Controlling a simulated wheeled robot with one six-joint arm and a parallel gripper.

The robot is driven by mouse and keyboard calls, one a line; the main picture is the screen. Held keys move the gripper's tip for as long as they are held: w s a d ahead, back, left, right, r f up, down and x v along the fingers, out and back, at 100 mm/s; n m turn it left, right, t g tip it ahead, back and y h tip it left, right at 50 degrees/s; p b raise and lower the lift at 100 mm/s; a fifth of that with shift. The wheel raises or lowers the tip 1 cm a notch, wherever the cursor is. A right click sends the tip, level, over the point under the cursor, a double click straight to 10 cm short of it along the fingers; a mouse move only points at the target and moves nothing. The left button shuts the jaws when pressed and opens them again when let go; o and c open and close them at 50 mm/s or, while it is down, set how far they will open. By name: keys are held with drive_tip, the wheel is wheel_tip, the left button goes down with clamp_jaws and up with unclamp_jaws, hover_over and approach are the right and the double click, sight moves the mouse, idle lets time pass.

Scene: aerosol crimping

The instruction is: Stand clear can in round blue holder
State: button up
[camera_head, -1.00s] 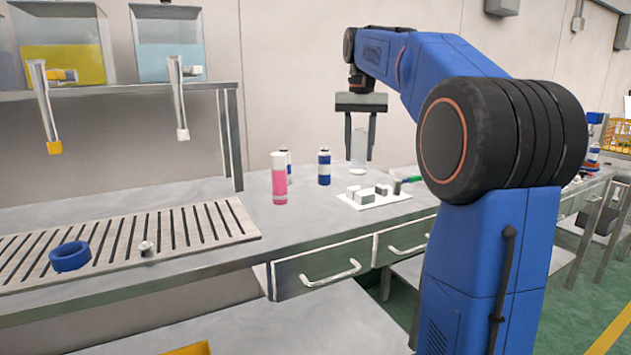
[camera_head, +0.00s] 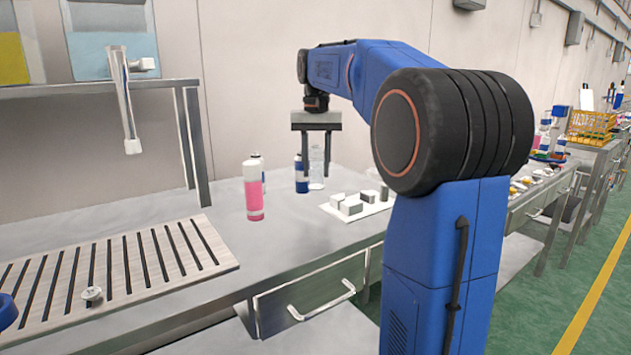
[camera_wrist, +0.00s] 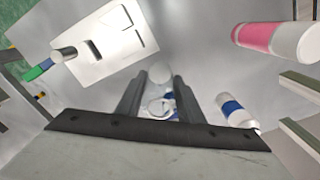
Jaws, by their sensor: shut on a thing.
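The clear can (camera_head: 317,166) is upright between the fingers of my gripper (camera_head: 317,160), behind the work table's front items. In the wrist view the gripper (camera_wrist: 158,98) is shut on the clear can (camera_wrist: 160,75), seen from above. I cannot tell whether its base touches the table. The round blue holder (camera_head: 6,311) shows only as a sliver at the left edge of the head view, on the slatted board; the rest is cut off. It is not in the wrist view.
A pink-and-white can (camera_head: 254,192) and a blue-and-white can (camera_head: 302,175) stand left of my gripper. A white tray with blocks (camera_head: 340,212) lies to its right. The slatted board (camera_head: 215,243) holds a small metal piece (camera_head: 92,295). A shelf post (camera_head: 197,140) rises behind.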

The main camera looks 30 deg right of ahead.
sight(316, 179)
drive_tip(key=shift+f, duration=2.05)
drive_tip(key=o, duration=0.6)
drive_tip(key=shift+f, duration=0.15)
drive_tip(key=o, duration=0.5)
drive_tip(key=shift+c, duration=0.2)
